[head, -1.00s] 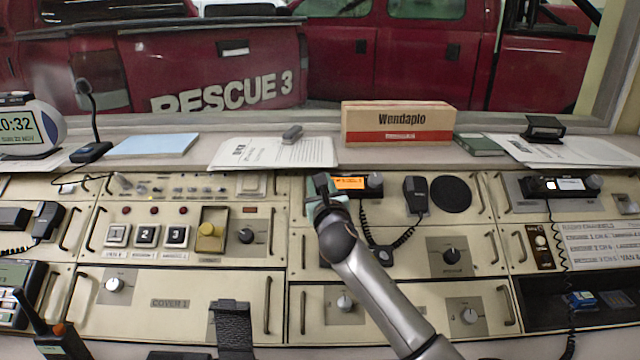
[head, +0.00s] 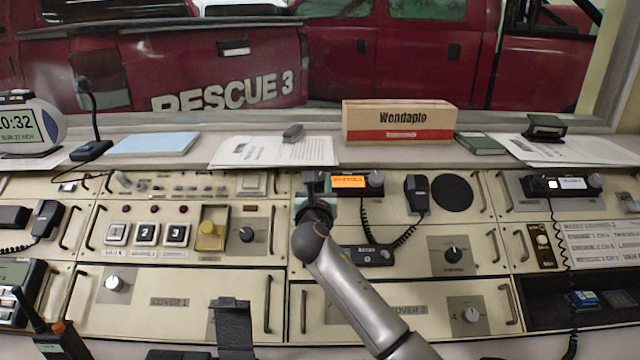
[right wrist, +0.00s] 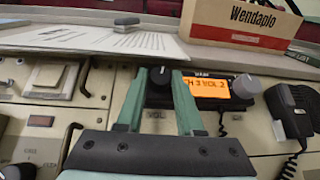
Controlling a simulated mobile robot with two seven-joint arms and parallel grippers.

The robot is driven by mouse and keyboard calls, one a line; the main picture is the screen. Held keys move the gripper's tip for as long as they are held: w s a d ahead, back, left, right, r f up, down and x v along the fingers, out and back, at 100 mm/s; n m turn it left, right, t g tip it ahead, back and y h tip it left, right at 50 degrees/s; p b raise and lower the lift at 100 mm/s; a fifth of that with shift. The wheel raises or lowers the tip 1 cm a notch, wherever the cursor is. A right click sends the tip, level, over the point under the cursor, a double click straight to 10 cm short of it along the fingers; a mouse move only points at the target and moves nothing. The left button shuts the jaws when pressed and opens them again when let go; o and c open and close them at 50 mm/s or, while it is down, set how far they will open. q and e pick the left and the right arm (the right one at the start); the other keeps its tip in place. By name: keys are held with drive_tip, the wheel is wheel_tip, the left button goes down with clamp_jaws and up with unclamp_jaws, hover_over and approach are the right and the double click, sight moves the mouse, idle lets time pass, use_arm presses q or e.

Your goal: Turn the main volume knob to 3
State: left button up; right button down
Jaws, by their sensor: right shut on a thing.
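The main volume knob (right wrist: 160,75) is a small black knob at the left end of the radio, above a "VOL" label. A pale mark shows on its face. The radio's orange display (right wrist: 209,90) seems to read "CH 3 VOL 2"; it also shows in the head view (head: 348,182). My right gripper (head: 314,186) is at the left end of the radio. In the right wrist view its teal fingers stand on either side of the knob, shut on it. In the head view my gripper largely hides the knob. My left gripper is not in view.
A grey knob (right wrist: 246,86) sits right of the display, with a hand microphone (head: 417,195) and coiled cord beyond it. Papers (head: 275,151) and a Wendaplo box (head: 398,124) lie on the ledge behind. Panel handles stick out nearby.

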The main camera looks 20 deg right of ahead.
drive_tip(key=m+h, duration=0.1)
drive_tip(key=m+g+h, duration=0.2)
drive_tip(key=m, duration=0.1)
drive_tip(key=shift+w+a, duration=0.1)
drive_tip(key=shift+a, duration=0.15)
drive_tip(key=shift+w+a+m+g+h+b, duration=0.1)
drive_tip(key=shift+m+g+h+b, duration=0.5)
drive_tip(key=shift+m+g+h, duration=0.65)
drive_tip(key=shift+m, duration=0.75)
drive_tip(key=shift+m+g+h+b, duration=0.45)
drive_tip(key=shift+m+g+b, duration=0.1)
drive_tip(key=shift+m, duration=0.05)
drive_tip(key=shift+w, duration=0.1)
drive_tip(key=shift+m+g, duration=0.3)
drive_tip(key=c, duration=0.5)
unclamp_jaws()
drive_tip(key=shift+r, duration=0.1)
drive_tip(key=shift+c, duration=0.2)
